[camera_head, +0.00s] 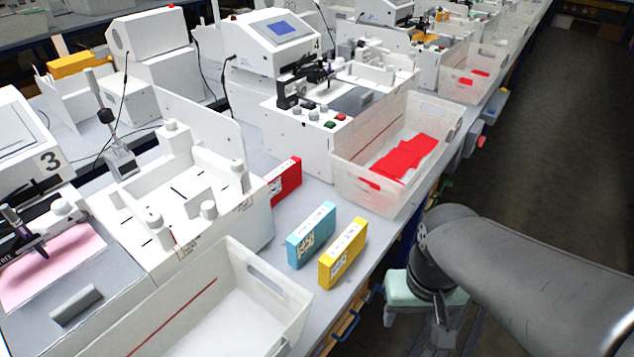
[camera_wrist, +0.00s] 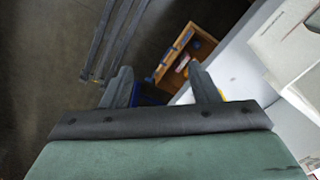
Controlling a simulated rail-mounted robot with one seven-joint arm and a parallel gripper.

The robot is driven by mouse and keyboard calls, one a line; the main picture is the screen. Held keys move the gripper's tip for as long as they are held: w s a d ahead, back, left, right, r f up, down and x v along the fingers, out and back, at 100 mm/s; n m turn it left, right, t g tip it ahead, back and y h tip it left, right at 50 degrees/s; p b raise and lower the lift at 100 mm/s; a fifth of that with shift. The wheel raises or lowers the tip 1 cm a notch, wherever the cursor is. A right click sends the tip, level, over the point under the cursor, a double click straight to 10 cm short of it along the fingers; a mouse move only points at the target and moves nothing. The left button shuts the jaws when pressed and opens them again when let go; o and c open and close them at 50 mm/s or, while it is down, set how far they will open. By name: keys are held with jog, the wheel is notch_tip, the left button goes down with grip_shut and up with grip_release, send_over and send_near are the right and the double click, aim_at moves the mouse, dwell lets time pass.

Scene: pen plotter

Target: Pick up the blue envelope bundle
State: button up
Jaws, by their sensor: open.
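The blue envelope bundle (camera_head: 311,237) stands upright on its long edge on the grey bench in the head view, with white labels on its top and side. A yellow bundle (camera_head: 343,255) stands beside it to the right, with a narrow gap between. My gripper (camera_head: 416,325) is off the bench's front edge, to the right of both bundles and apart from them. In the wrist view my gripper (camera_wrist: 162,80) has its two fingers wide apart with nothing between them. The blue bundle does not show in the wrist view.
A red bundle (camera_head: 286,181) stands farther back, beside the white plotter fixture (camera_head: 180,205). An empty translucent bin (camera_head: 280,283) is in front, and another bin (camera_head: 384,198) holds red envelopes. An open wooden drawer (camera_wrist: 178,55) is under the bench edge.

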jog(key=w+a+r+m+p, duration=0.1)
jog(key=w+a+r+m, duration=0.15)
jog(key=w, duration=0.45)
jog(key=w+a+r+m, duration=0.1)
jog(key=w+a+r, duration=0.25)
jog(key=w, duration=0.35)
jog(key=m, duration=0.4)
send_over(309, 221)
jog(key=f, duration=0.1)
notch_tip(309, 221, down, 12)
jog(key=shift+r+p, duration=0.15)
jog(key=shift+p, duration=0.8)
jog(key=shift+d+f+p, duration=0.2)
jog(key=shift+f+p, duration=0.1)
jog(key=shift+f, duration=1.05)
jog(key=shift+d+f+p, duration=0.15)
jog(key=shift+f+p, duration=0.15)
jog(key=shift+f, duration=1.05)
jog(key=shift+c, duration=0.3)
